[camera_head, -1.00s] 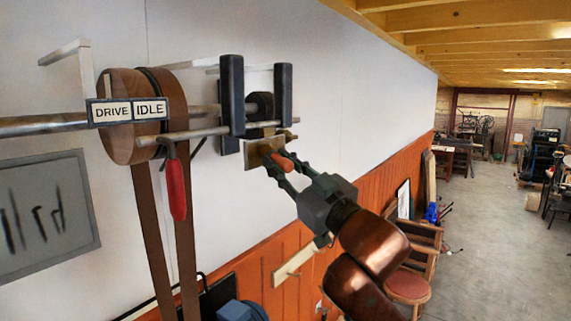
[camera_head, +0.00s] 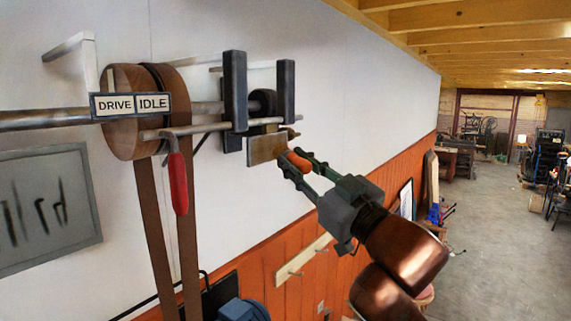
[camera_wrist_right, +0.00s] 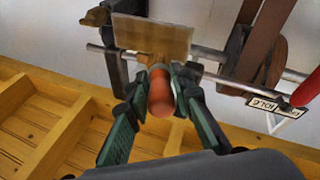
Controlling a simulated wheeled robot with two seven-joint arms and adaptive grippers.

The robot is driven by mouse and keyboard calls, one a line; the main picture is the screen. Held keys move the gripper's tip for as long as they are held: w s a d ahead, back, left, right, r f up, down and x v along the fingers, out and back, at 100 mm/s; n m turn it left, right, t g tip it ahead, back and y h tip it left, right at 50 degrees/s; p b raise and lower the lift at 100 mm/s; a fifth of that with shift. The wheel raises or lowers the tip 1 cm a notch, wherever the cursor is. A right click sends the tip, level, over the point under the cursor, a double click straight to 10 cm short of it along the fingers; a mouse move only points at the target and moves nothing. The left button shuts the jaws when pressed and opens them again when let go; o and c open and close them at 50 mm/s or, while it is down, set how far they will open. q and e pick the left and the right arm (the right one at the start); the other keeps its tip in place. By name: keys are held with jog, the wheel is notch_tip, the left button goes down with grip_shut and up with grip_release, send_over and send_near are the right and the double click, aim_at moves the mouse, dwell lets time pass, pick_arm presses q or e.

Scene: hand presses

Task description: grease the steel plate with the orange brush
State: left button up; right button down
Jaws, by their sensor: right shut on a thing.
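The steel plate (camera_head: 266,149) is a small yellowish-tan rectangle under the shaft bearing on the wall. It fills the upper middle of the right wrist view (camera_wrist_right: 165,35). My right gripper (camera_head: 294,160) is shut on the orange brush (camera_head: 301,163), just right of the plate. In the right wrist view the orange handle (camera_wrist_right: 161,92) lies between the dark green fingers, and the brush's tan end points at the plate's lower edge. I cannot tell whether it touches the plate. My left gripper is not in view.
A red handle (camera_head: 178,184) hangs from the thin rod. Dark upright brackets (camera_head: 234,91) stand above the plate. Open floor lies at right.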

jog(key=shift+s+d, duration=0.5)
jog(key=shift+d, duration=0.1)
jog(key=shift+s+d+b, duration=0.15)
jog(key=shift+s+d, duration=0.3)
jog(key=shift+d, duration=0.2)
jog(key=shift+s+d+b, duration=0.15)
jog(key=shift+s+d, duration=0.25)
jog(key=shift+d, duration=0.2)
jog(key=shift+a, duration=0.1)
